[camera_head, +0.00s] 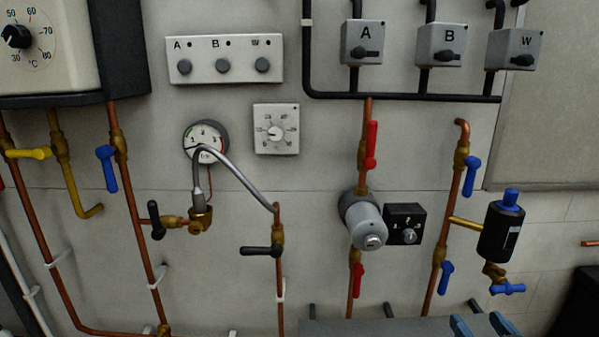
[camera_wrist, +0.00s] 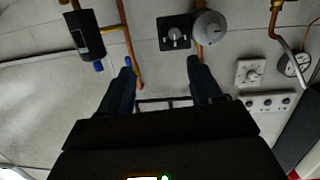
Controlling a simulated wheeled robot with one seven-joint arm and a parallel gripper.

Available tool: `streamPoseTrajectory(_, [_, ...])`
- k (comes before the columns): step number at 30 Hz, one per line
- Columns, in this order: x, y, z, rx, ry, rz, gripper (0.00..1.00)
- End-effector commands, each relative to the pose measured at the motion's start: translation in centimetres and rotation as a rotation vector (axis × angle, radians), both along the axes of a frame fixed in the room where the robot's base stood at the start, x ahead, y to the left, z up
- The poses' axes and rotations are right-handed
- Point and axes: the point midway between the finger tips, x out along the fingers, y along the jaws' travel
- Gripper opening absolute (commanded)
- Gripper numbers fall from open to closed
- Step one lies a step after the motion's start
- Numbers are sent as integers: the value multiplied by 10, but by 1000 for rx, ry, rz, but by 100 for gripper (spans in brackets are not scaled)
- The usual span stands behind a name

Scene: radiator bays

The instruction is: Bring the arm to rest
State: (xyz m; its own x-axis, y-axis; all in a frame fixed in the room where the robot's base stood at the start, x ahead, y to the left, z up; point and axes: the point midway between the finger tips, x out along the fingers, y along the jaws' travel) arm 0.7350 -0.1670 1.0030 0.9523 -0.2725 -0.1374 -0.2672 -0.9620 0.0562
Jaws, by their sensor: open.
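My gripper (camera_wrist: 160,68) shows in the wrist view with its two dark blue fingers spread well apart. Nothing is held between them. The wall fittings appear upside down beyond the fingers, with pale wall and part of a pipe in the gap.
The wall holds a grey pump (camera_head: 367,222), a black dial box (camera_head: 404,224), a black blue-capped cylinder (camera_head: 501,231), a thermostat (camera_head: 276,129), a gauge (camera_head: 206,142) and a button panel (camera_head: 224,58). Copper pipes (camera_head: 132,205) and lever valves stick out around them.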

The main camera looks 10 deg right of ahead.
Motion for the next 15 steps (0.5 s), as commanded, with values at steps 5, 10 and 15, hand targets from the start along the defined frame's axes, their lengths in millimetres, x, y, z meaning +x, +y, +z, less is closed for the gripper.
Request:
streamPoseTrajectory(5, [-59, 51, -32, 29, 35, 24, 65])
streamPoseTrajectory(10, [-118, 89, -45, 47, 58, 55, 65])
streamPoseTrajectory(15, [-177, 120, -46, 57, 79, 98, 65])
